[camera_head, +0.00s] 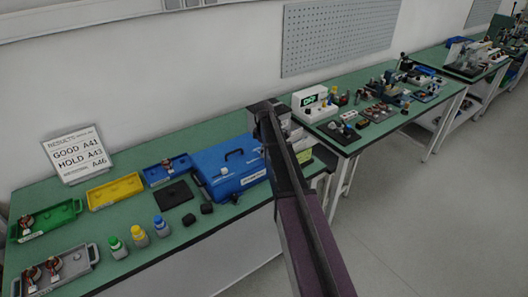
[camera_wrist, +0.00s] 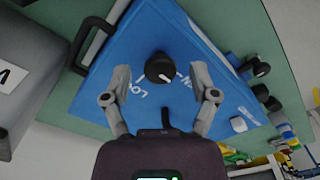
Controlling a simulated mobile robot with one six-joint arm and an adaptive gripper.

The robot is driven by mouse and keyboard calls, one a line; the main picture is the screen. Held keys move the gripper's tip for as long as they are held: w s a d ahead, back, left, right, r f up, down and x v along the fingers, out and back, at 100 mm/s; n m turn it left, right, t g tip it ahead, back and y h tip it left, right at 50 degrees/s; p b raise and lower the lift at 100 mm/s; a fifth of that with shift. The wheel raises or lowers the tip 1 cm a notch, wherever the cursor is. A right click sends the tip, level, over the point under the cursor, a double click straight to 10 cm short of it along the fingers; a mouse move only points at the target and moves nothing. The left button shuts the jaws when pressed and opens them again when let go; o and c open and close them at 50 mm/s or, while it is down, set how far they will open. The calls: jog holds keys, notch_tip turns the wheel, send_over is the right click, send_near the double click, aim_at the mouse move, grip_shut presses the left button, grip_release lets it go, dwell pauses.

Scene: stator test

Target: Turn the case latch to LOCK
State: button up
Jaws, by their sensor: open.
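The blue case (camera_head: 224,178) stands on the green bench in the head view, and its blue lid (camera_wrist: 110,95) fills the middle of the wrist view. A round black latch knob (camera_wrist: 157,65) with a white pointer line sits on the lid. The pointer is toward the lower right in the wrist view, between the partly hidden lettering "LO" (camera_wrist: 143,90) and another label on the right. My gripper (camera_wrist: 160,73) is open, its fingers on either side of the knob with gaps. Whether the fingertips are down at knob height I cannot tell. In the head view my arm hides the gripper.
The case's black handle (camera_wrist: 88,42) is at upper left in the wrist view, beside a grey block (camera_wrist: 35,80). Small black parts (camera_wrist: 256,67) lie off the right edge. Bottles (camera_head: 138,236), trays (camera_head: 115,191) and a results sign (camera_head: 77,155) stand left of the case.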

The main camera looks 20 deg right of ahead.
grip_shut()
jog(key=shift+m, duration=0.4)
jog(key=m, duration=1.7)
dwell(0.3)
